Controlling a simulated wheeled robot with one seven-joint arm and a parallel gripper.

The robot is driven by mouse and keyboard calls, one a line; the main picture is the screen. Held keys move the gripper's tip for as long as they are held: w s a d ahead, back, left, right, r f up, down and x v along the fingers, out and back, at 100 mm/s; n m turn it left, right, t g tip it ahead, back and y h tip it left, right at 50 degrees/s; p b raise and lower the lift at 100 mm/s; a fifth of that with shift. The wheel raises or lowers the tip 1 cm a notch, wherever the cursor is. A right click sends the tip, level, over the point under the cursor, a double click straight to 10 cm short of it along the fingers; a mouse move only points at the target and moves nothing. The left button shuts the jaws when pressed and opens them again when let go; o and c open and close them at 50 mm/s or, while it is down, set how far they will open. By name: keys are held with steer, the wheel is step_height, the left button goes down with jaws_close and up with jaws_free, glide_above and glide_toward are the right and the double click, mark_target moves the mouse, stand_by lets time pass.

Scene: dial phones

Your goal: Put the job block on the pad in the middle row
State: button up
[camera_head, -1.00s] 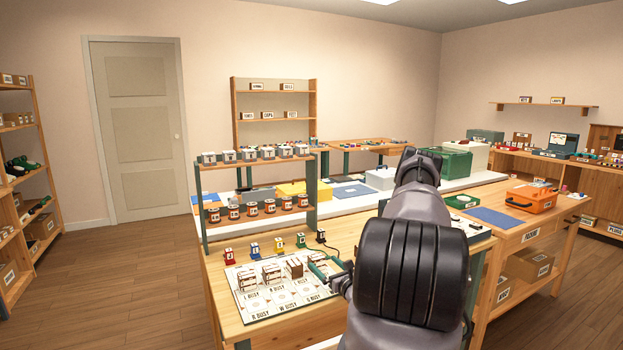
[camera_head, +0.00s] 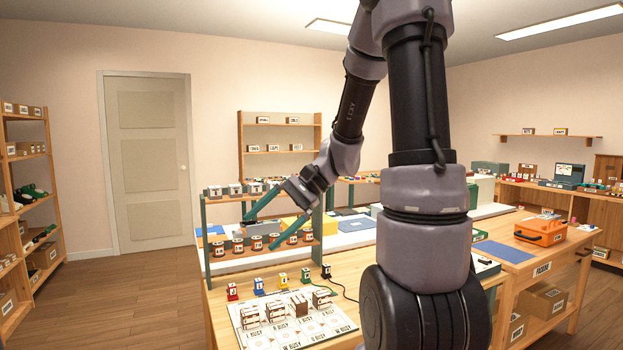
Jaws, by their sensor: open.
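A white sheet of printed pads (camera_head: 252,343) lies on the near table. Brown-and-white blocks (camera_head: 276,311) stand in a row on it. Labels ending in "BUSY" show in the front row; other pad print is too small to read. Behind the sheet stand small coloured pieces: red (camera_head: 232,292), blue (camera_head: 258,286), yellow (camera_head: 283,281), green (camera_head: 305,276) and black (camera_head: 326,271). I cannot tell which thing is the job block. My gripper (camera_head: 262,232) is open, fingers spread, in front of the two-tier rack and above and behind the sheet. I see nothing between its fingers.
The two-tier rack (camera_head: 203,240) holds grey-white pieces above and dark, orange-banded pieces below. My arm covers the table's right part. An orange case (camera_head: 541,231) and a blue mat (camera_head: 503,251) lie on the right table. Floor (camera_head: 150,300) is clear at left.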

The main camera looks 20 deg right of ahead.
steer(key=s+d+r+n+t+h, duration=0.4)
steer(key=s+d+r+t+h, duration=0.2)
steer(key=s+r+h, duration=0.2)
step_height(320, 180, up, 4)
steer(key=shift+s+f+n+t, duration=0.3)
steer(key=shift+s+n, duration=0.1)
steer(key=shift+s, duration=0.6)
steer(key=shift+d, duration=0.1)
